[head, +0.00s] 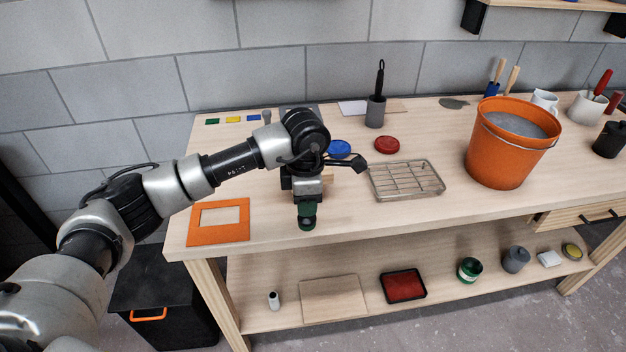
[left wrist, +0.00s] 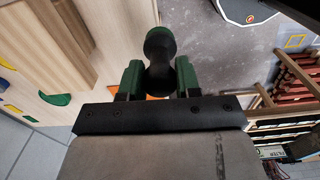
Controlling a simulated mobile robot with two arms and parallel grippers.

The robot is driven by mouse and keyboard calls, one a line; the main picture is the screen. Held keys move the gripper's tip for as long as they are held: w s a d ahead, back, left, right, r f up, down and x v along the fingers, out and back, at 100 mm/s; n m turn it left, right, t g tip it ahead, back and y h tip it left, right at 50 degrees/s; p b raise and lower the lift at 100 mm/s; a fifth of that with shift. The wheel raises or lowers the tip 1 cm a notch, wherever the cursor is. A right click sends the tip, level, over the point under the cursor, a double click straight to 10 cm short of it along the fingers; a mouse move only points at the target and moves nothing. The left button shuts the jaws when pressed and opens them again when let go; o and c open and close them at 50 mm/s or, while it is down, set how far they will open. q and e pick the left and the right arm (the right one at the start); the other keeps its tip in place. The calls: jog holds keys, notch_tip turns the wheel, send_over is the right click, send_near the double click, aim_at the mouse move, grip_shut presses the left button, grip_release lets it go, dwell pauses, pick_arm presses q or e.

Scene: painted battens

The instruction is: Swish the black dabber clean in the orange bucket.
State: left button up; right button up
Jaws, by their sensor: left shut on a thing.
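My left gripper (head: 307,212) is shut on the black dabber (left wrist: 160,45), which sits upright between its green fingers in the left wrist view. In the head view the gripper points down over the front part of the workbench, and the fingers hide much of the dabber. The orange bucket (head: 492,158) stands on the right part of the bench, with a wire handle and grey contents below its rim. The gripper is well to the left of the bucket, apart from it. My right gripper is not in view.
A wire rack (head: 405,180) lies between the gripper and the bucket. A red disc (head: 387,144), a blue disc (head: 339,148) and a grey cup (head: 375,112) with a black tool stand behind. An orange frame (head: 183,226) lies at left.

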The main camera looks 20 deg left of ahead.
pick_arm(q)
jog(key=s+a+f+m, duration=0.1)
jog(key=s+f+m, duration=1.1)
jog(key=m, duration=1)
jog(key=shift+a+f+m, duration=0.4)
jog(key=shift+f, duration=0.15)
jog(key=shift+w+a, duration=0.1)
